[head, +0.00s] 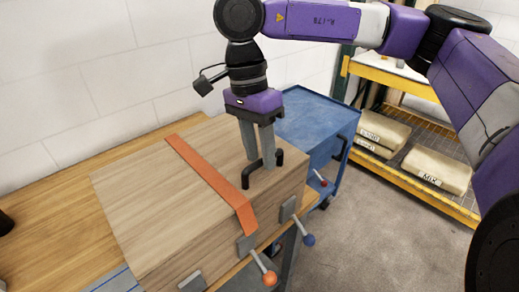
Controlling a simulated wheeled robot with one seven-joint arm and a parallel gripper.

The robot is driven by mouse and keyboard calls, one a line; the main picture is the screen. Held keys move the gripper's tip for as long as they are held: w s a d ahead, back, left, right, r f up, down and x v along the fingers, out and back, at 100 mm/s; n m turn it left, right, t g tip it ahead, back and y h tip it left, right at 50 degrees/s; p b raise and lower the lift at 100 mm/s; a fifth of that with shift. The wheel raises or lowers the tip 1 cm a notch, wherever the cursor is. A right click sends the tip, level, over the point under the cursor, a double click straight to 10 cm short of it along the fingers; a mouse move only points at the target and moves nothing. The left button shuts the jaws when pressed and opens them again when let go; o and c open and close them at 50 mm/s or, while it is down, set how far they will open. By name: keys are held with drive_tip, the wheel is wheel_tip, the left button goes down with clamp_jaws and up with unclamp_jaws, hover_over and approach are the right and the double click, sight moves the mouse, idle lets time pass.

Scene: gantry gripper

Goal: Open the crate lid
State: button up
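The wooden crate (165,258) stands on the workbench, and its lid (150,185) looks shut. An orange strap (210,173) runs across the lid and bends down over the front edge. A black handle (246,181) stands on the right part of the lid. My gripper (260,160) points straight down at this handle, its two grey fingers on either side of the bar. The fingers are a little apart; whether they press on the bar is hard to see. Levers with an orange knob (270,279) and a blue knob (309,239) stick out from the crate's front.
A red-knobbed lever (323,183) shows at the right. A blue cart (318,118) stands close behind the crate. A yellow shelf (415,188) with pale sacks (437,170) is at the right. The grey floor (400,250) in front is clear. A white block wall is behind.

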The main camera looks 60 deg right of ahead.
clamp_jaws()
idle(1.4)
